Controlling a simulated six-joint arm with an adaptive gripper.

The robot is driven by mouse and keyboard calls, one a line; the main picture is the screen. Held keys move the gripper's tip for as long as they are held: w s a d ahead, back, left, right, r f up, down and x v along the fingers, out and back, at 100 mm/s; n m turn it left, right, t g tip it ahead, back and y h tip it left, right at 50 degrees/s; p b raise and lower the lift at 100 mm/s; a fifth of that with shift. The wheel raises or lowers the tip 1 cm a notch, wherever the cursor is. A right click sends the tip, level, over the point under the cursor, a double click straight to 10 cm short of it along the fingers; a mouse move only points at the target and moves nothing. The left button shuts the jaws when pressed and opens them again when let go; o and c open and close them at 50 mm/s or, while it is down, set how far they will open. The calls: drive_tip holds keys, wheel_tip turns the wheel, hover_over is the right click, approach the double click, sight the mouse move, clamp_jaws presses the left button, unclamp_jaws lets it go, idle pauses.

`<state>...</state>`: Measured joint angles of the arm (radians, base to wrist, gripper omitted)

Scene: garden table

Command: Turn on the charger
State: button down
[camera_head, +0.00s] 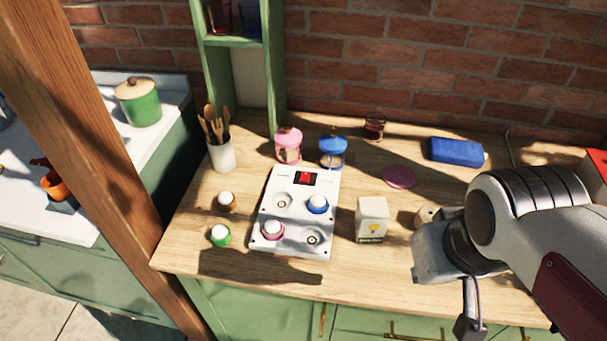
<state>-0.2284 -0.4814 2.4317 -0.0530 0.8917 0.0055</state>
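The charger (291,238) looks to be the white panel lying flat on the wooden table. A red switch (304,178) in a dark frame sits at its top edge; whether it is on or off is too small to tell. Four round spots show on the panel: a white-topped blue piece (318,204) is at the right, a white-topped pink piece (272,229) at the lower left, and the others look empty. My gripper (462,308) is to the right of the panel, over the table's front edge, apart from it. Its fingers are partly hidden and their opening is unclear.
White-topped brown (226,201) and green (220,235) pieces stand left of the panel. A white carton (372,220) stands between panel and arm. Pink (288,146) and blue (333,151) jars stand behind. A utensil pot (221,154), pink disc (398,176) and blue box (456,150) surround it.

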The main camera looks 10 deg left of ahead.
drive_tip(key=w+a+f+m+t, duration=0.1)
drive_tip(key=w+a+f+t, duration=0.1)
drive_tip(key=w+a, duration=1)
drive_tip(key=w+a+f+m+t, duration=0.1)
drive_tip(key=w+a+f+t, duration=0.1)
drive_tip(key=w+a, duration=0.9)
drive_tip(key=shift+w+a+f+m, duration=0.15)
drive_tip(key=shift+w+a+m, duration=0.25)
drive_tip(key=shift+w, duration=1.05)
drive_tip(key=shift+w+f, duration=0.1)
drive_tip(key=shift+f, duration=0.05)
hover_over(305, 177)
drive_tip(key=s, duration=0.2)
wheel_tip(305, 177, down, 8)
drive_tip(key=shift+r, duration=0.2)
drive_tip(key=shift+s+f, duration=0.15)
drive_tip(key=shift+f, duration=0.85)
drive_tip(key=shift+s+f, duration=0.1)
drive_tip(key=shift+f, duration=0.9)
